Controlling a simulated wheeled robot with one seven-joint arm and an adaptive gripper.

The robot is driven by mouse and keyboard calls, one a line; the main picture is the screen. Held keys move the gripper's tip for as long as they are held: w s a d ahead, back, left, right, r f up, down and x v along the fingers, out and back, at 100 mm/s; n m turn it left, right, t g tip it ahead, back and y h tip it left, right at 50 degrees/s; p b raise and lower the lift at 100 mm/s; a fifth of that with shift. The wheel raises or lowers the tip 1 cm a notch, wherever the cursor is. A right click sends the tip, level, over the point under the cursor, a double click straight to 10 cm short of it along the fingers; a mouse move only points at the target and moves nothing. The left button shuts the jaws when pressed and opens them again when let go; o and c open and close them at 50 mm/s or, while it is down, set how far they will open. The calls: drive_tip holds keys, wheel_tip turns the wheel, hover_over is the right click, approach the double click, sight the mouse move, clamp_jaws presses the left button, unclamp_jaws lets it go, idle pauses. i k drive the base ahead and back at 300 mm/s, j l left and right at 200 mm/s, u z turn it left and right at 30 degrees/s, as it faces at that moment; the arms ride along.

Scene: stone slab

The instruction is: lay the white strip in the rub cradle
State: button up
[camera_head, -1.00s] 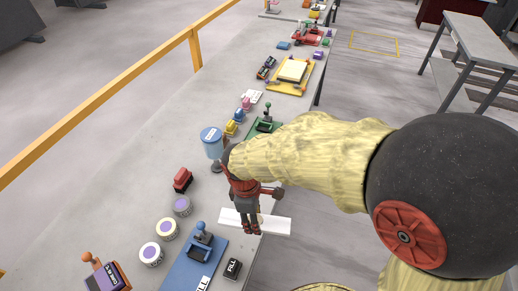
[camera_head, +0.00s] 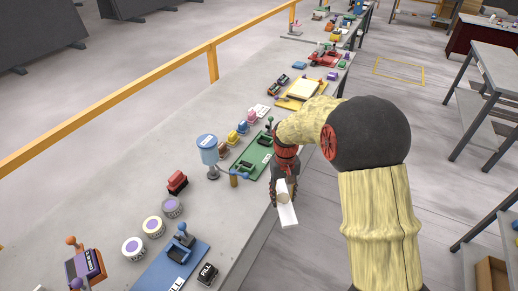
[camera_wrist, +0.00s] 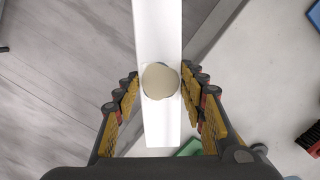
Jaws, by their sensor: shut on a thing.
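My gripper (camera_head: 284,184) is shut on the white strip (camera_head: 288,216), beside the front edge of the slab. In the wrist view the strip (camera_wrist: 158,25) runs lengthwise between the two fingers, with a round beige patch (camera_wrist: 160,80) on its face. The strip's near end reaches toward the palm. A green fixture (camera_head: 243,168) with a small lever stands on the slab just left of my gripper; its label is too small to read. I cannot tell which fixture is the rub cradle. A bit of green (camera_wrist: 190,147) shows below the strip in the wrist view.
A blue fixture (camera_head: 170,268) marked FILL, a black FILL block (camera_head: 207,274) and several round tubs (camera_head: 153,227) stand nearer. A yellow fixture (camera_head: 290,103) lies farther along.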

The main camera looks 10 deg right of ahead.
sight(256, 153)
drive_tip(key=i+l+u, duration=0.35)
drive_tip(key=l, duration=0.2)
drive_tip(key=i+l+u, duration=0.4)
drive_tip(key=l, duration=0.3)
drive_tip(key=i+l+u, duration=0.15)
drive_tip(key=l, duration=0.2)
drive_tip(key=i+l+u, duration=0.2)
drive_tip(key=l, duration=0.2)
drive_tip(key=k, duration=0.1)
